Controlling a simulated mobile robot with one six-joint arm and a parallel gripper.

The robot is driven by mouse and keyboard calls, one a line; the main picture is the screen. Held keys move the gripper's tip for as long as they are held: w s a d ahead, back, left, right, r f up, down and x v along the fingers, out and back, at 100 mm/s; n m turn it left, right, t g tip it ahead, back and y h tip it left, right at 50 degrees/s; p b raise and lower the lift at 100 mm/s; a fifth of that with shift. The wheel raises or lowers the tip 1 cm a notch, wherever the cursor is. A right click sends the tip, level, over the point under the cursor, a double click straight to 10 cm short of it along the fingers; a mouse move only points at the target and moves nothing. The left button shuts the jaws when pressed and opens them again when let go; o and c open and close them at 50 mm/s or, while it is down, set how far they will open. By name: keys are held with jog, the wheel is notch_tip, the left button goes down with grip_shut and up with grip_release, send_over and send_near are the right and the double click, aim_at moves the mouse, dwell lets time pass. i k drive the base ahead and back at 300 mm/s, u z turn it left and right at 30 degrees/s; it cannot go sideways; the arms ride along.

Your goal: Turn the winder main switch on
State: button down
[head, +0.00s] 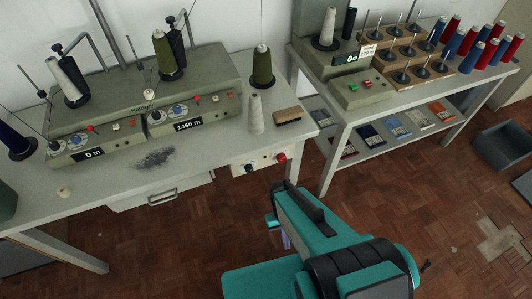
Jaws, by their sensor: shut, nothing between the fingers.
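The grey-green winder (215,75) stands on the left table, with two display units reading 0 m and 1460 m. A pale switch box (264,164) hangs under the table's front edge, with a black knob (250,169) at left and a red knob (282,158) at right. No label on it is readable, and I cannot tell the knobs' positions or which is the main switch. My teal arm rises in front, just below and right of the box. No gripper fingers can be made out; the arm's end is hidden behind its own links.
A thread cone (256,115) and a wooden block (288,115) stand near the table's right end. A drawer (162,196) hangs under its front. A second table (408,100) at right holds another machine and spools. A grey bin (502,146) stands on the floor, far right.

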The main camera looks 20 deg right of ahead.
aim_at(281, 157)
jog(key=z, duration=0.65)
jog(key=k, duration=1.3)
jog(key=u, duration=0.25)
